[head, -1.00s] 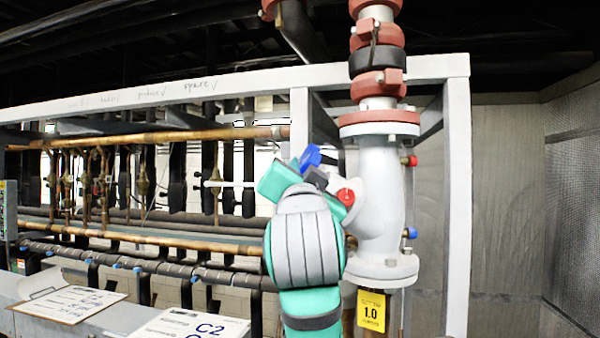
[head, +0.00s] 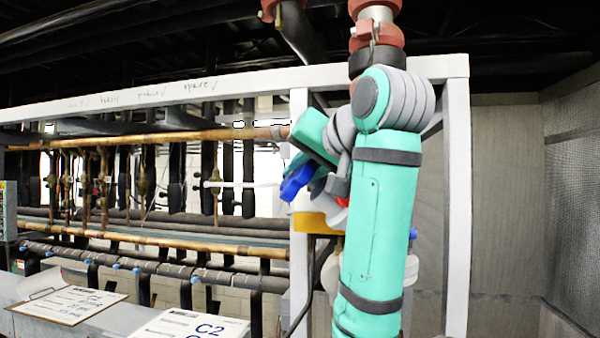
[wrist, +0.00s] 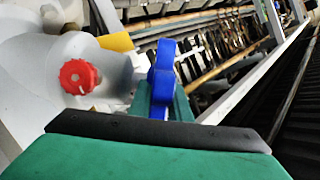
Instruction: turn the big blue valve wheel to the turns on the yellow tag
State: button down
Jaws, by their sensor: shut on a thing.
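The big blue valve wheel (head: 296,184) shows left of the pale valve body, partly hidden by my gripper (head: 318,184). In the wrist view the blue wheel (wrist: 163,70) appears nearly edge-on, between the teal fingers of my gripper (wrist: 162,100). The gripper is shut on its rim. The yellow tag is hidden behind my arm in the head view now; the earlier head view shows it reading 1.0. The pale valve body (wrist: 35,75) fills the left of the wrist view.
A small red cap (wrist: 77,77) sits close beside the wheel. A yellow part (head: 312,222) shows below the gripper. A white frame post (head: 457,200) stands right of my arm. Copper pipes (head: 150,139) and clipboards (head: 75,302) lie to the left.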

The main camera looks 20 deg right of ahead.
jog(key=shift+n+g+y, duration=0.5)
jog(key=shift+g+y, duration=0.4)
jog(key=shift+g, duration=0.6)
jog(key=shift+r, duration=0.1)
jog(key=c, duration=1.9)
grip_release()
jog(key=v, duration=1)
jog(key=shift+s+d+r, duration=0.2)
jog(key=shift+s+r, duration=0.05)
jog(key=shift+r, duration=0.05)
